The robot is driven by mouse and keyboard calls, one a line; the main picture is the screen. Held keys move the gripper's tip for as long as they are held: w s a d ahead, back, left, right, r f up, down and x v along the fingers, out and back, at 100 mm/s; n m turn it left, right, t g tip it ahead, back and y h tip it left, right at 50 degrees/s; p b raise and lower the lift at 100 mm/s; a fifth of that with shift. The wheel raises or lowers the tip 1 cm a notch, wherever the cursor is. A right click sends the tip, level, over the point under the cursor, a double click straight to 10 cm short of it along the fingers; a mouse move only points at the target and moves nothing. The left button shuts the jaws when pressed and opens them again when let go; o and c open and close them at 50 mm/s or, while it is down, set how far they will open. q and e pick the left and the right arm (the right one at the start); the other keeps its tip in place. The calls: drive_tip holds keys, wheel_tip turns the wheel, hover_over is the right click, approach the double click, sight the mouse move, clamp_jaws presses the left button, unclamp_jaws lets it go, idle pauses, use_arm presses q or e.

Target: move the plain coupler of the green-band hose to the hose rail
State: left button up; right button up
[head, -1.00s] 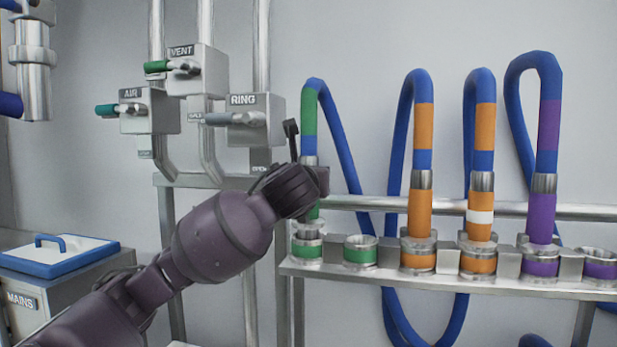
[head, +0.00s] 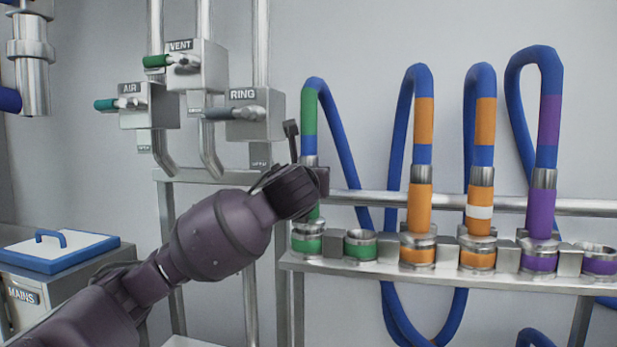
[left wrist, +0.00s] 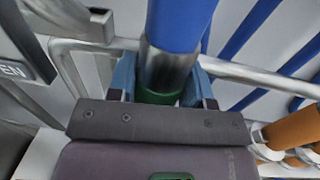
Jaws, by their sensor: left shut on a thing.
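The green-band hose (head: 309,112) is blue with a green band and arches up at the left end of the socket row. Its coupler has a metal collar (head: 309,160) and a plain green lower part (head: 314,212). My left gripper (head: 318,181) is shut around this coupler. In the left wrist view the jaws (left wrist: 163,92) sit on both sides of the green part (left wrist: 158,97). The coupler stands upright over the leftmost green-ringed socket (head: 307,243); I cannot tell whether it is seated. My right gripper is not in view.
The socket rail (head: 390,270) also has an empty green socket (head: 360,245), two orange couplers (head: 420,208) (head: 479,226), a purple coupler (head: 541,212) and an empty purple socket (head: 599,260). A horizontal pipe (head: 378,199) runs behind. Valve boxes (head: 258,116) stand at left.

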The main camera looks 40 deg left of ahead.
use_arm(q)
drive_tip(key=shift+f, duration=0.65)
idle(0.9)
drive_tip(key=o, duration=1.2)
drive_tip(key=shift+c, duration=0.2)
drive_tip(key=b+v, duration=0.1)
drive_tip(key=v, duration=1)
drive_tip(key=shift+w+f, duration=0.1)
